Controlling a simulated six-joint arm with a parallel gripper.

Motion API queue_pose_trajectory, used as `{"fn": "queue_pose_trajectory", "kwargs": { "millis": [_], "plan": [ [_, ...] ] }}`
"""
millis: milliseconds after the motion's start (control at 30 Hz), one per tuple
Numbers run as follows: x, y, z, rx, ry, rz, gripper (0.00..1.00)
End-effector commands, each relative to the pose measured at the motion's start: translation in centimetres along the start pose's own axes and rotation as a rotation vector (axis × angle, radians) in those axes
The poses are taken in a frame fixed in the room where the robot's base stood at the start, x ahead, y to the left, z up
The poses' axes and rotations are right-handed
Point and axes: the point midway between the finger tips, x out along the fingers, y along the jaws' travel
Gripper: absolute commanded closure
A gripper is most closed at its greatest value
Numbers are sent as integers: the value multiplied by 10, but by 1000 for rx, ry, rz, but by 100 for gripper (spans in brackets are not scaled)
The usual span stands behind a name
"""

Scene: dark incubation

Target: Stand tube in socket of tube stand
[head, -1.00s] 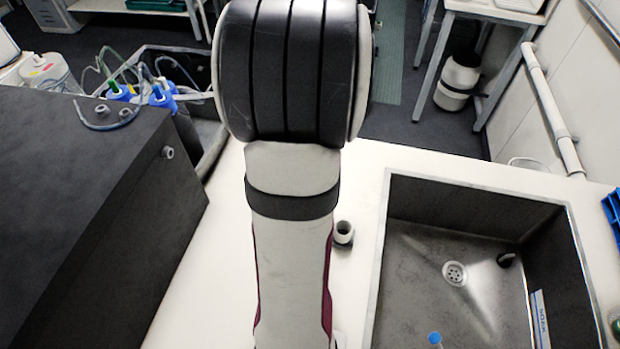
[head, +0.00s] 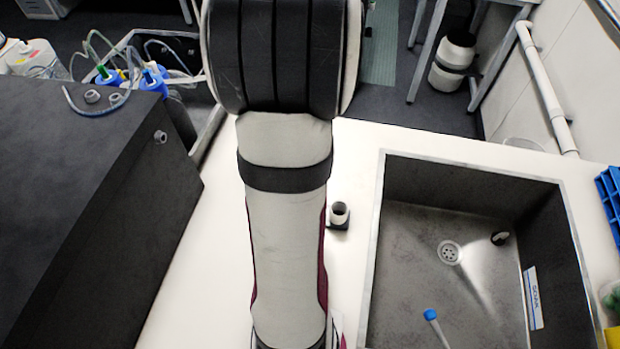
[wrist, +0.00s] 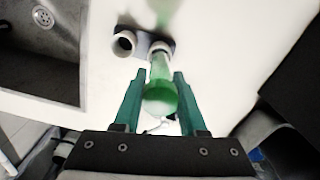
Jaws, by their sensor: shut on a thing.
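The tube (wrist: 160,85) is pale and clear with green in its near part. In the wrist view my gripper (wrist: 160,88) is shut on it, with one green finger on each side. The tube stand (wrist: 143,43) is a dark block with two pale round sockets. The left socket (wrist: 123,43) is empty. The tube's far end overlaps the right socket (wrist: 161,47); I cannot tell whether it is inside or above it. In the head view one socket of the stand (head: 339,213) shows beside my arm, which hides my gripper and the held tube.
A sink (head: 420,235) lies to the right of the stand, with a blue-capped item (head: 431,316) near its front. A large dark box (head: 75,190) stands at the left. The white counter (head: 350,150) is clear behind the stand.

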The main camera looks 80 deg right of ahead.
Motion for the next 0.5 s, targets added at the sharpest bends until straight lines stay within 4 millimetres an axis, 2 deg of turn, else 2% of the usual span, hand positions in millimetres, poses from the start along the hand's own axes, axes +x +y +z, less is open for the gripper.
{"fn": "queue_pose_trajectory", "kwargs": {
  "millis": [500],
  "plan": [
    [14,0,0,1,-1,0,100]
  ]
}}
